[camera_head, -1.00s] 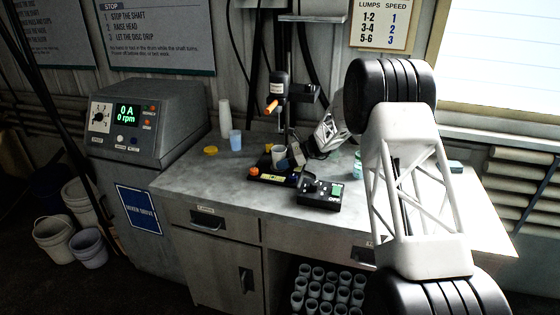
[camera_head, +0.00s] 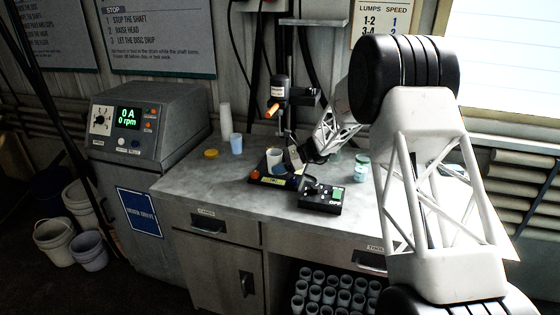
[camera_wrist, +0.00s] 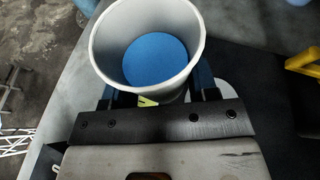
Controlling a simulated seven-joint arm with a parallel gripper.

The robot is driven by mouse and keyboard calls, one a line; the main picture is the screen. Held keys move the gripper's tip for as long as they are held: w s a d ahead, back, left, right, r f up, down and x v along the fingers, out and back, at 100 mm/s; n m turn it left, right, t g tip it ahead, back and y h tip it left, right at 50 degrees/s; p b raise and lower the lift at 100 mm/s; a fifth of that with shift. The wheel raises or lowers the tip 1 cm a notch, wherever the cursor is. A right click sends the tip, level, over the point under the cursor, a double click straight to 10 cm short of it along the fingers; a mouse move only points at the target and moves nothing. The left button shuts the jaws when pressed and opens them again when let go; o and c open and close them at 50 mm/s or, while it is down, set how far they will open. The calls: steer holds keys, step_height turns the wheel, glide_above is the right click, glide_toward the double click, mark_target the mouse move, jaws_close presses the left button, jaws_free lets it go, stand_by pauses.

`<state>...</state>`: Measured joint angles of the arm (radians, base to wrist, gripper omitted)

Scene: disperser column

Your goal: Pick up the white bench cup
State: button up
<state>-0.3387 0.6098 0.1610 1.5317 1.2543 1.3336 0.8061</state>
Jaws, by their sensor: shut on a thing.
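The white bench cup (camera_head: 274,164) is at the black stand base on the bench, below the disperser head (camera_head: 280,92). It also shows in the wrist view (camera_wrist: 101,52), roughly upright, with a round blue surface inside it. My gripper (camera_head: 288,161) reaches it from the right and is shut on the cup, with one finger (camera_wrist: 156,95) on each side in the wrist view. The cup's lower part is hidden behind the gripper in the wrist view. I cannot tell whether its bottom touches the base.
Green-lidded jars (camera_head: 362,164) are to the right. The bench's left front is clear.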

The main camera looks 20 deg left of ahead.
steer(key=s, duration=1.1)
steer(key=shift+s, duration=0.15)
stand_by(0.4)
steer(key=w+d+m+t, duration=0.1)
steer(key=w+m+t, duration=0.1)
steer(key=w, duration=0.2)
steer(key=w+d+r+m+t, duration=0.1)
steer(key=w+d+m+t, duration=0.1)
steer(key=w, duration=0.3)
steer(key=w+d+m+t, duration=0.1)
steer(key=w+m+t, duration=0.1)
steer(key=w, duration=0.3)
steer(key=shift+d+r+t+y, duration=0.25)
steer(key=shift+d+t+y, duration=0.05)
steer(key=shift+d, duration=0.1)
steer(key=w+d+r+m+t+h, duration=0.2)
steer(key=w+d+m+t, duration=0.4)
steer(key=w+d, duration=0.3)
steer(key=w+m, duration=0.1)
steer(key=w, duration=0.2)
steer(key=shift+w, duration=0.15)
steer(key=shift+w+m, duration=0.1)
steer(key=shift+m, duration=0.3)
step_height(320, 180, up, 6)
steer(key=w+d+m+g+y, duration=0.2)
steer(key=m+y, duration=0.5)
steer(key=m, duration=0.7)
steer(key=shift+w+d, duration=0.25)
steer(key=shift+w, duration=0.2)
